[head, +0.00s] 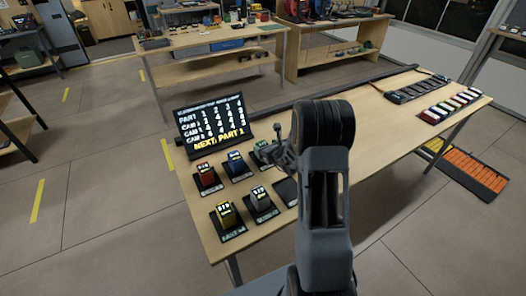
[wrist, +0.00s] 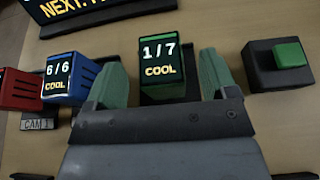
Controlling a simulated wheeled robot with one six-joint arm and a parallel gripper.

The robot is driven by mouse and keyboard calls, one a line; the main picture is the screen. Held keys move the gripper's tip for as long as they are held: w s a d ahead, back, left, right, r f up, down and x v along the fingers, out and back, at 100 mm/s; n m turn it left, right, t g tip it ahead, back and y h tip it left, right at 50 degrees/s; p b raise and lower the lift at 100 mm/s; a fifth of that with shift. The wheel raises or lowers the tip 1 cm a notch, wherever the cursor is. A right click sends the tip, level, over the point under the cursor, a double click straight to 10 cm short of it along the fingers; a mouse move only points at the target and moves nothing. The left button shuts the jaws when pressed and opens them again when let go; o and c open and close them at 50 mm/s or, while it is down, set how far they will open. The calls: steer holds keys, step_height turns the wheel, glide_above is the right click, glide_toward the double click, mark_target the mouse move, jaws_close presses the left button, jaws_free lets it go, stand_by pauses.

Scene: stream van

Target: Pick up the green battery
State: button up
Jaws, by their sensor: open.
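The green battery (wrist: 160,65) is in the upper middle of the wrist view, its dark front display reading "1/7 COOL". In the head view the green battery (head: 262,149) stands on the near table, partly hidden by my gripper (head: 277,155). My gripper (wrist: 161,78) is open, with one finger on each side of the battery in the wrist picture. I cannot tell whether the fingers touch it or how far they reach around it.
A blue battery (wrist: 68,78) reading "6/6 COOL" and a red battery (wrist: 20,90) stand left. A dark block with a green top (wrist: 289,55) is right. A yellow battery (head: 227,215) and a grey one (head: 259,199) stand nearer. A sign (head: 214,128) stands behind.

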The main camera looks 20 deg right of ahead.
steer(key=shift+x, duration=1.5)
steer(key=shift+s, duration=0.1)
steer(key=shift+c, duration=0.4)
steer(key=c, duration=1.1)
steer(key=shift+r, duration=0.15)
